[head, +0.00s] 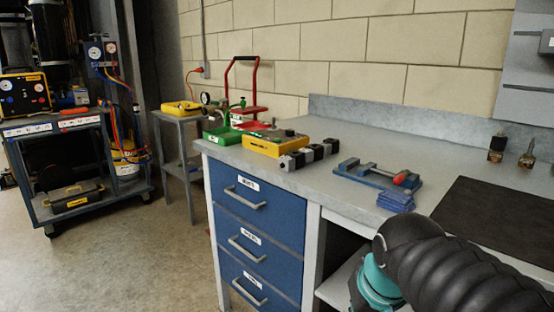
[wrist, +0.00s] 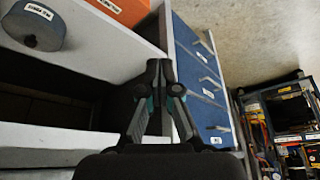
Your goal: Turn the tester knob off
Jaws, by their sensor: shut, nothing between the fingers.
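A yellow box-shaped device with a dark top (head: 275,143) sits on the workbench near its left end. A second yellow device (head: 182,107) lies on the small grey stand beyond the bench. I cannot tell which of these is the tester, and no knob setting is readable. My gripper (wrist: 160,68) is shut and empty in the wrist view, in front of the bench side near the blue drawers (wrist: 195,85). It is apart from both yellow devices. The head view shows only my arm, at the lower right, not the fingertips.
A grey cart (head: 75,165) with gauges stands at the left. The floor (head: 120,260) before the drawers is clear.

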